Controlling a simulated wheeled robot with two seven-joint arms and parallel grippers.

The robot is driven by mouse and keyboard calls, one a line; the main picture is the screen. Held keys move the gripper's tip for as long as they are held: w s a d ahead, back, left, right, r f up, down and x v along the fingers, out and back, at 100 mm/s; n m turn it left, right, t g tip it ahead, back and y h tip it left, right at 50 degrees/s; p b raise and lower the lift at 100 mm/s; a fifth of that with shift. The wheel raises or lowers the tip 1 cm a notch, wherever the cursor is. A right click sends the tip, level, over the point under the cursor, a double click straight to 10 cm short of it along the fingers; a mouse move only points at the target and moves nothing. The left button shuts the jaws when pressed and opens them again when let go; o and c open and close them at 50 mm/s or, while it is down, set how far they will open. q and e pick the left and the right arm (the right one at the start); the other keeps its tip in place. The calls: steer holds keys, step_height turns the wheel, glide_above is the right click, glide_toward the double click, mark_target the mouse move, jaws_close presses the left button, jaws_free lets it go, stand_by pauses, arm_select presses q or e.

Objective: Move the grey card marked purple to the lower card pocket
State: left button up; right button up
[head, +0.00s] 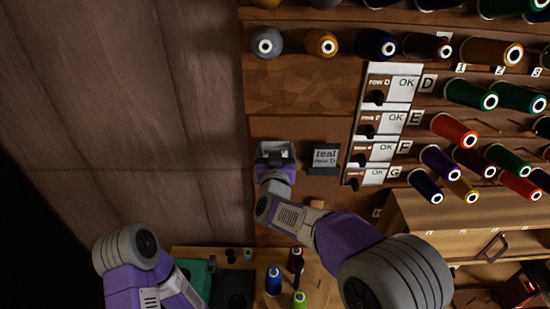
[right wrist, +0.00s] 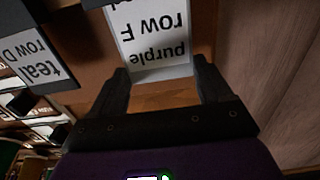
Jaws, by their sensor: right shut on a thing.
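The grey card marked purple, row F (right wrist: 150,38), shows upside down in the right wrist view, between the two fingers of my right gripper (right wrist: 160,72). The gripper is shut on the card near its side edges. In the head view my right gripper (head: 275,163) is at the wooden panel, left of a dark holder with a card marked teal, row D (head: 325,158). The teal card also shows in the right wrist view (right wrist: 28,62). I cannot tell which pocket is the lower one, or whether the purple card touches a pocket. My left gripper is out of view.
A white strip of OK labels (head: 381,123) with dark switches runs right of the teal card. Thread spools (head: 455,131) on pegs fill the right side. A wooden drawer cabinet (head: 465,222) stands lower right. Bare planks (head: 150,110) lie left.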

step_height(320, 180, up, 4)
steer(key=p, duration=0.3)
steer(key=shift+r, duration=0.2)
steer(key=shift+f, duration=0.2)
stand_by(0.3)
